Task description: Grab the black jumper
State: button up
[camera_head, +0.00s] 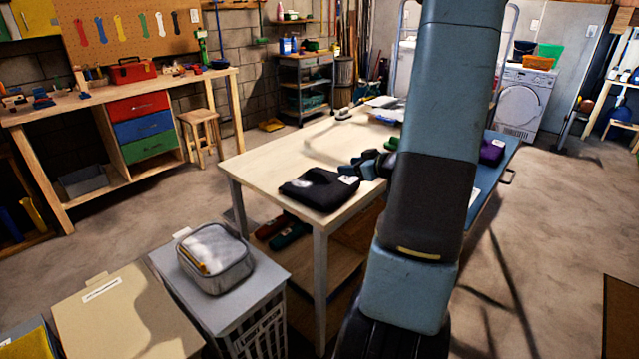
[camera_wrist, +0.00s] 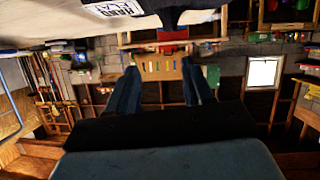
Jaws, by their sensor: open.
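The black jumper (camera_head: 318,188) lies folded on the near left part of the pale wooden table (camera_head: 262,160), with a small white label at its upper right corner. My gripper (camera_head: 356,168) is just behind and right of the jumper, at its labelled corner; I cannot tell whether they touch. In the wrist view, which looks upside down, the two fingers of my gripper (camera_wrist: 160,82) stand apart with nothing between them. A dark piece of cloth, likely the jumper (camera_wrist: 176,14), and a white printed label show at the top edge there. My arm hides the table's right part.
A grey pouch (camera_head: 216,256) sits on a grey lidded bin (camera_head: 262,275) at front left. A purple item (camera_head: 492,151) lies on a blue surface right of my arm. Papers (camera_head: 384,102) lie at the table's far end.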

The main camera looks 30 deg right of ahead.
jog(key=s+f+y, duration=0.1)
jog(key=f, duration=0.1)
send_near(320, 171)
jog(key=shift+t, duration=0.3)
jog(key=x, duration=0.4)
jog(key=shift+f, duration=0.25)
jog(key=shift+x, duration=2.7)
jog(key=shift+s+a, duration=0.1)
jog(key=shift+a, duration=0.05)
grip_shut()
